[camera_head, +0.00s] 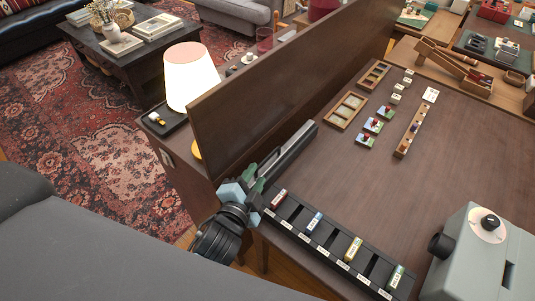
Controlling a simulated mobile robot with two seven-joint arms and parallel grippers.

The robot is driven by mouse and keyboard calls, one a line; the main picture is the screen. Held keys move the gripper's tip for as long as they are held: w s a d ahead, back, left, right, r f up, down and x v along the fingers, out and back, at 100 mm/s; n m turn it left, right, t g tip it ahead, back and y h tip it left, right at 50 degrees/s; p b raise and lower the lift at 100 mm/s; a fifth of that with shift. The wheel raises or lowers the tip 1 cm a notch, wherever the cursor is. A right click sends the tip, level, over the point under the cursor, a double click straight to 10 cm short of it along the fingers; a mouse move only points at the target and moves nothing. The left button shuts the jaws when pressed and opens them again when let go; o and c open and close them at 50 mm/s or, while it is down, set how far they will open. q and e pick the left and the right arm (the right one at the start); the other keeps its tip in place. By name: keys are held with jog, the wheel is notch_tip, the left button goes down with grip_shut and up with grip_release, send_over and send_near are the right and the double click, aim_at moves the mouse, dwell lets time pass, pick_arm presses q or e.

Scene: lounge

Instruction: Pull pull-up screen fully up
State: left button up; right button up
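A long dark grey bar-shaped case (290,150) lies on the brown table along the foot of the wooden partition. It looks like the housing of the pull-up screen, and no raised screen sheet shows above it. My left gripper (250,187) is at the near end of this case, its light blue and green parts close against it. Whether the fingers touch or grip anything cannot be told. My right gripper is not in view.
A brown wooden partition (270,75) rises just left of the case. A black slotted tray (330,252) with small coloured boxes lies along the near edge. A grey projector-like device (470,275) stands at right. A lit lamp (190,75) stands beyond the partition. The table's middle is clear.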

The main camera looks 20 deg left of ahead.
aim_at(263, 162)
pick_arm(q)
jog(key=shift+x, duration=3.85)
grip_shut()
